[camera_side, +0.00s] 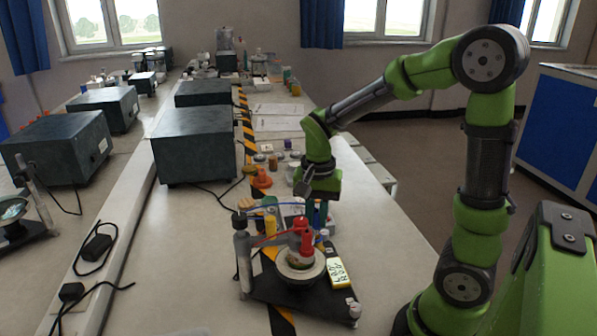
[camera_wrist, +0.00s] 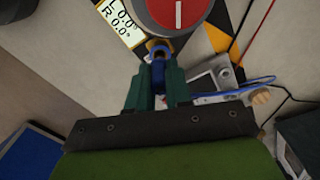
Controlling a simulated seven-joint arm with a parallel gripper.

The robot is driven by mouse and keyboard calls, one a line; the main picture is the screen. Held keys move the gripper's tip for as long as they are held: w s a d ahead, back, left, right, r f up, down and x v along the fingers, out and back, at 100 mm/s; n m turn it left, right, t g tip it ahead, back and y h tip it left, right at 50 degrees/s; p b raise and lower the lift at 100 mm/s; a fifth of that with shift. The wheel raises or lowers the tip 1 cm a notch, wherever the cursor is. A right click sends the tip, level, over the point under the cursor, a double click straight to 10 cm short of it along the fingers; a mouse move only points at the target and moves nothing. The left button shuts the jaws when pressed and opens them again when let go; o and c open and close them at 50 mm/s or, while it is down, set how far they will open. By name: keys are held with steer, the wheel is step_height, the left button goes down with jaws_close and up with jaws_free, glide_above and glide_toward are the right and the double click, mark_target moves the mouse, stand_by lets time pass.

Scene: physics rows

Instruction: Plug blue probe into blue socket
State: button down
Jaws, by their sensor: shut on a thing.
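My gripper (camera_wrist: 158,85) is shut on the blue probe (camera_wrist: 158,72), which sits between its two green fingers in the wrist view. In the side view my gripper (camera_side: 317,202) points down behind the black instrument base (camera_side: 325,302), with the blue probe (camera_side: 317,216) below it. In the wrist view a ring with blue and gold colouring (camera_wrist: 159,48) lies just beyond the probe's end, by the round instrument. I cannot tell whether this is the blue socket, or whether the probe touches it. A blue cable (camera_wrist: 245,88) runs off to the right.
A red part (camera_side: 306,243) stands on the instrument's round dial (camera_side: 300,270), with a yellow-edged display (camera_side: 338,272) beside it. Cups and small items crowd the bench behind.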

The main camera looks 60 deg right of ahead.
steer(key=shift+f, duration=1.4)
stand_by(1.4)
steer(key=c, duration=1)
jaws_free()
steer(key=shift+o, duration=0.6)
steer(key=shift+o, duration=0.7)
steer(key=shift+r, duration=3.8)
